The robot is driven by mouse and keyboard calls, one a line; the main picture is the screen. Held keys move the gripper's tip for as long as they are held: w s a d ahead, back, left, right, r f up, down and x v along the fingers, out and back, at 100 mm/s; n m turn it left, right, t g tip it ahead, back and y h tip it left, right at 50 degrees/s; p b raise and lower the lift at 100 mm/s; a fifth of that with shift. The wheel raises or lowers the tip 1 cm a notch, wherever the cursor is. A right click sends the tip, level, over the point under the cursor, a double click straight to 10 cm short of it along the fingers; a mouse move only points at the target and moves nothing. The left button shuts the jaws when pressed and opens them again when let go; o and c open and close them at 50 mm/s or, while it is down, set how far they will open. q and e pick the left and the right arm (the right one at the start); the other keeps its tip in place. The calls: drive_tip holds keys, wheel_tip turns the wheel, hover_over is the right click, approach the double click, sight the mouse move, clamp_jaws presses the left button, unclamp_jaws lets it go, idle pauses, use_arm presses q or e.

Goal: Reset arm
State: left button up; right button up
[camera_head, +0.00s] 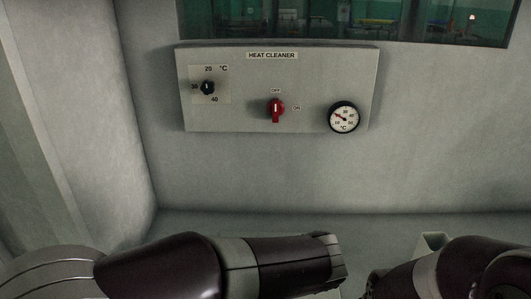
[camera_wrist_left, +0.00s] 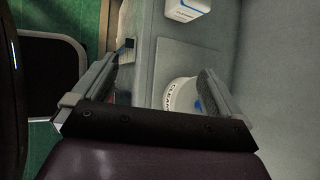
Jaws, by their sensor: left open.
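My left arm (camera_head: 290,262) reaches across the bottom of the head view, and its fingers do not show clearly there. In the left wrist view my left gripper (camera_wrist_left: 165,65) is open, its two fingers wide apart with nothing held between them. A white round container (camera_wrist_left: 181,94) with a "CLEAN..." label lies beyond the fingers, partly hidden by the right-hand finger. My right arm (camera_head: 470,265) shows at the lower right of the head view; its gripper is out of sight.
A grey "HEAT CLEANER" panel (camera_head: 235,110) is on the wall ahead. A white box (camera_wrist_left: 187,9) stands at the top of the wrist view.

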use_arm(q)
drive_tip(key=w+d+m+t+h, duration=0.3)
drive_tip(key=w+d+m+h, duration=0.15)
drive_tip(key=m, duration=0.95)
drive_tip(key=w+d+m+t+h, duration=0.4)
drive_tip(key=w+m, duration=0.2)
drive_tip(key=m, duration=0.7)
drive_tip(key=s+a+f+m+g+h, duration=0.1)
drive_tip(key=s+a+f+m+g, duration=0.25)
drive_tip(key=m, duration=0.85)
drive_tip(key=s+a+f+m+g+h, duration=0.1)
drive_tip(key=s+a+f+m+g, duration=0.25)
drive_tip(key=m, duration=0.75)
drive_tip(key=s+a+f+m+g+y, duration=0.2)
drive_tip(key=s+a+f+m, duration=0.15)
drive_tip(key=a, duration=0.45)
drive_tip(key=s+a+f+m+g+y, duration=0.1)
drive_tip(key=s+a+f+m+y, duration=0.1)
drive_tip(key=s+a, duration=0.35)
wheel_tip(320, 180, up, 29)
drive_tip(key=w+a+n+p, duration=0.1)
drive_tip(key=w+a+p, duration=0.1)
drive_tip(key=p, duration=2.6)
drive_tip(key=shift+a+f+p, duration=0.15)
drive_tip(key=shift+a+p, duration=0.2)
use_arm(e)
wheel_tip(320, 180, up, 29)
drive_tip(key=shift+w+a+f, duration=0.15)
drive_tip(key=shift+w+a, duration=0.1)
drive_tip(key=shift+a, duration=0.15)
